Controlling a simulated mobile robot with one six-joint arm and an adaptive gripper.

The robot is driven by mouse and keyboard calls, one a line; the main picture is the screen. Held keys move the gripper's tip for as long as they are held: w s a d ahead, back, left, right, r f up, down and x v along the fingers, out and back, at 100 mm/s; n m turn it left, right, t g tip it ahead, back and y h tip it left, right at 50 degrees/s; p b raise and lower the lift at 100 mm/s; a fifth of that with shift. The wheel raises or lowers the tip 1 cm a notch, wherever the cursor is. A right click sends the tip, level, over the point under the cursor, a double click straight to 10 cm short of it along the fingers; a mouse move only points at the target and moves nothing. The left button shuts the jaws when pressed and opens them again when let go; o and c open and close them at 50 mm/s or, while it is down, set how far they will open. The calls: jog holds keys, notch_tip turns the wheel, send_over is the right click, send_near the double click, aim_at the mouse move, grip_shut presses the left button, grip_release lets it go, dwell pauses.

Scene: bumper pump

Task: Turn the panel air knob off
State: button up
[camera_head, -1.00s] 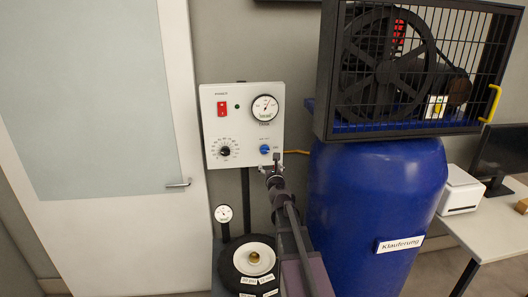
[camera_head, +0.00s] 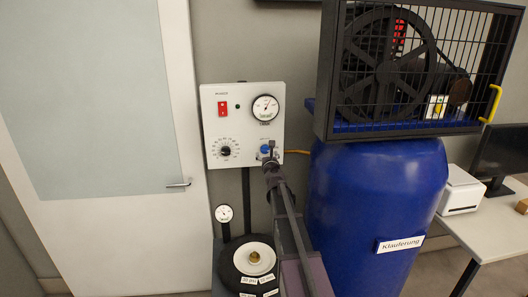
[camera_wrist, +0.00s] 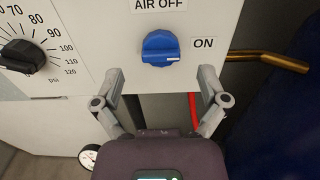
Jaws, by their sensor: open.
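The blue panel air knob (camera_wrist: 160,48) is on the white panel, in the upper middle of the wrist view. Its white mark points right, toward the "ON" label (camera_wrist: 204,43); the "AIR OFF" label (camera_wrist: 160,4) is above it. My gripper (camera_wrist: 163,78) is open, its two fingers spread just below the knob, one to each side, with nothing between them. In the head view the knob (camera_head: 265,148) is partly covered by my gripper (camera_head: 269,153) at the panel's lower right.
The white panel (camera_head: 225,112) also carries a red switch (camera_head: 222,109), a pressure gauge (camera_head: 265,108) and a black dial (camera_head: 225,151). A brass pipe (camera_wrist: 272,60) leaves the panel on the right. A blue tank (camera_head: 375,205) stands close on the right; a door is left.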

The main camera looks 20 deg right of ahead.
aim_at(265, 150)
jog(key=shift+x, duration=2.05)
jog(key=c, duration=1.1)
jog(key=shift+a, duration=0.15)
jog(key=shift+c, duration=0.2)
